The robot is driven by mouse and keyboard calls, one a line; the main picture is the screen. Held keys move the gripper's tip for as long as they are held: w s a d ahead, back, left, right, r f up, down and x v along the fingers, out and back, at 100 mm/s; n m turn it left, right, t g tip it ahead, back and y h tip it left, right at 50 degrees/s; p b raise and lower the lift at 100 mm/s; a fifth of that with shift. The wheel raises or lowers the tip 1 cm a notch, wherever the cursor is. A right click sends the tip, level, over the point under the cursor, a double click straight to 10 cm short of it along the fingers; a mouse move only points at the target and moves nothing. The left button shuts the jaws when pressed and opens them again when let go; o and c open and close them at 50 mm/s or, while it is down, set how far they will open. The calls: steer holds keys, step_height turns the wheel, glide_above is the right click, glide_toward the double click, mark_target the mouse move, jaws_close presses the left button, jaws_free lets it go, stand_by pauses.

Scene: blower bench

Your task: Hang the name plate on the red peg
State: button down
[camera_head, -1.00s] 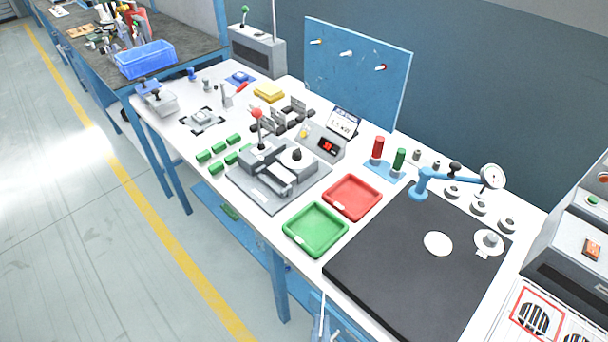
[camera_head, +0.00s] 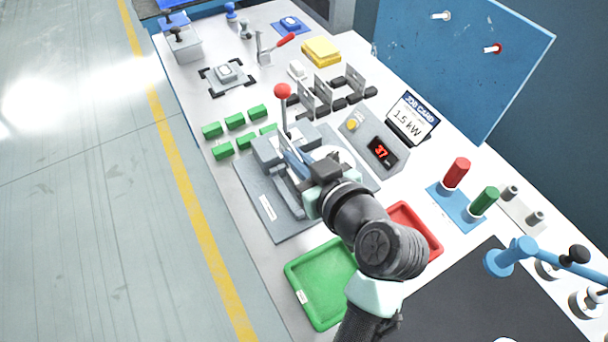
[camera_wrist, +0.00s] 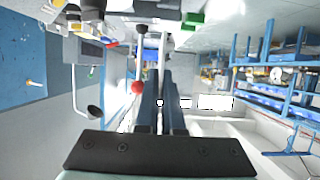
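The red peg (camera_head: 493,48) sticks out of the blue upright board (camera_head: 450,60); its end is bare. Several small grey upright plates (camera_head: 322,90) stand in dark holders in the middle of the bench; I cannot tell which is the name plate. My gripper (camera_head: 288,152) is over the grey fixture, beside the lever with the red knob (camera_head: 283,91). In the wrist view my gripper (camera_wrist: 161,75) has two dark fingers with a narrow gap, and I see nothing held. The red knob (camera_wrist: 137,87) shows left of the fingers.
A white peg (camera_head: 441,15) is also on the board. A job card (camera_head: 411,117) and a display box (camera_head: 375,145) stand between plates and board. Green tray (camera_head: 318,285), red tray (camera_head: 428,232) and red and green cylinders (camera_head: 457,172) are at the near right.

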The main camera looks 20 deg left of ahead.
steer(key=shift+a+r, duration=0.1)
steer(key=shift+s, duration=0.25)
step_height(320, 180, down, 10)
steer(key=shift+w+r+b, duration=0.1)
steer(key=shift+r+b, duration=0.1)
steer(key=shift+b, duration=0.3)
steer(key=shift+f, duration=0.2)
steer(key=c, duration=1.1)
jaws_free()
steer(key=shift+o, duration=0.2)
